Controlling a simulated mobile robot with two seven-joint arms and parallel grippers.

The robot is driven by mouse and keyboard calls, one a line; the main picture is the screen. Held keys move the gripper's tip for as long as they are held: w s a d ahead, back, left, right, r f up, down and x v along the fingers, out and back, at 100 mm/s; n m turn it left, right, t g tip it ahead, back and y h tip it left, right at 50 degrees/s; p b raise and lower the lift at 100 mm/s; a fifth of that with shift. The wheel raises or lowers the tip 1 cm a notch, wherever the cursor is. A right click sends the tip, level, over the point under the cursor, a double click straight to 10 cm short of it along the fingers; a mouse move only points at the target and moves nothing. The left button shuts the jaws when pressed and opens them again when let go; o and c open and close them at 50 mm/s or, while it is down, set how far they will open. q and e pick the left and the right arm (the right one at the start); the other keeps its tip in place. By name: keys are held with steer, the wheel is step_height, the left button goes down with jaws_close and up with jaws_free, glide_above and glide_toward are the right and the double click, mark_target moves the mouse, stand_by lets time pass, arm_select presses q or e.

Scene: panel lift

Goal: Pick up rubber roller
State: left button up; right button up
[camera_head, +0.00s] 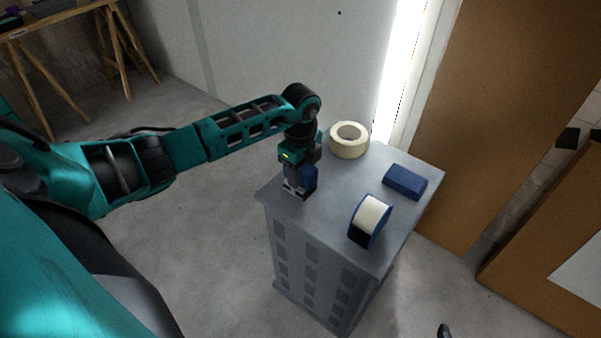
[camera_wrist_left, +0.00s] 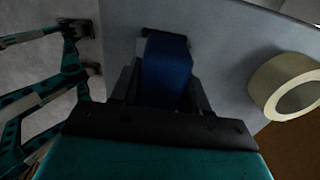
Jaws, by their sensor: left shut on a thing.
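My left gripper (camera_head: 298,188) points down over the near left part of the grey cabinet top and is shut on a blue thing (camera_head: 310,178), which I take to be the rubber roller. In the left wrist view the same blue body (camera_wrist_left: 167,72) sits between the two dark fingers, with a dark part at its far end. The gripper hides much of it. I cannot tell whether it touches the cabinet top. My right gripper does not show.
On the grey cabinet (camera_head: 330,215) are a cream tape roll (camera_head: 350,149) at the back, a blue block (camera_head: 405,181) at the right and a blue holder with a white roll (camera_head: 369,218) near the front edge. A brown panel (camera_head: 500,110) stands behind.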

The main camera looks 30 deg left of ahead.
arm_select(q)
step_height(320, 180, up, 9)
steer(key=shift+w+f+p, duration=0.1)
steer(key=shift+p, duration=0.85)
step_height(320, 180, up, 11)
steer(key=p, duration=0.1)
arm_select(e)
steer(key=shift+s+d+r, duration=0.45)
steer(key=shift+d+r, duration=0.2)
